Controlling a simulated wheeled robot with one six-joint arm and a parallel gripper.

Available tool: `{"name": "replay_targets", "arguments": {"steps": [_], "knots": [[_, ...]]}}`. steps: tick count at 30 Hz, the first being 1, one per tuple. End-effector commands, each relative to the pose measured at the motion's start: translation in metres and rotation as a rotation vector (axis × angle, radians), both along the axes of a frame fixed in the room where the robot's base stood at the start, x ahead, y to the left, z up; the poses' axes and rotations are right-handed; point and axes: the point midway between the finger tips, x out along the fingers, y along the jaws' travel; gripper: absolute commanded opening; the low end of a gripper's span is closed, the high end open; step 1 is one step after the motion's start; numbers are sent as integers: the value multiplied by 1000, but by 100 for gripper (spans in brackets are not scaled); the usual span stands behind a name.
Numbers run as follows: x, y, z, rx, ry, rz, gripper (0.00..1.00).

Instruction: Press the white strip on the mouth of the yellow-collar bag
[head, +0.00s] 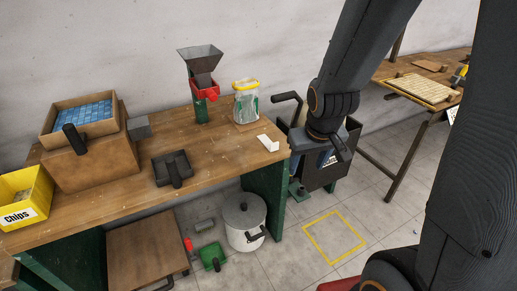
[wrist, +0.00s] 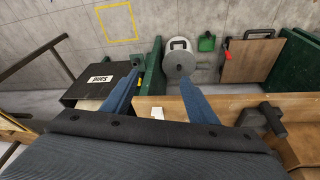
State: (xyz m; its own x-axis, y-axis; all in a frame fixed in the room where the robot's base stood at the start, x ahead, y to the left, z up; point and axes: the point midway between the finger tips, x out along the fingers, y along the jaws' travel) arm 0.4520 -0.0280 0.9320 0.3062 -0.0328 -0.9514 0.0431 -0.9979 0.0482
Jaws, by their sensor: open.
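The yellow-collar bag (head: 246,105) stands upright at the back of the wooden bench. It is clear, with pale and green contents and a yellow band around its top. A white strip on its mouth cannot be made out at this size. My gripper (head: 335,152) is right of the bag, beyond the bench's right end, above a dark bin. In the wrist view my gripper (wrist: 157,80) has its two blue fingers wide apart, with nothing held between them. The bag cannot be made out in the wrist view.
A small white angled piece (head: 268,143) lies near the bench's right edge. A funnel on a red and green stand (head: 201,75) is left of the bag. A dark bin labelled Sand (wrist: 100,85) stands beyond the bench. The bench front between tray and white piece is clear.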

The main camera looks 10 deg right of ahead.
Motion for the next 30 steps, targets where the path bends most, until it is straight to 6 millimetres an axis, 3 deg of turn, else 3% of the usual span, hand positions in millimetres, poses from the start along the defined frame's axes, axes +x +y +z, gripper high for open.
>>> {"name": "replay_targets", "arguments": {"steps": [1,6,12,15,21,30], "knots": [[26,-8,-22,-7,-59,16,53],[111,-18,-64,5,-314,106,53],[177,-13,-99,80,-596,206,53],[193,-8,-108,127,-705,239,53],[206,-1,-113,190,-830,269,53],[229,9,-121,201,-852,277,53]]}}
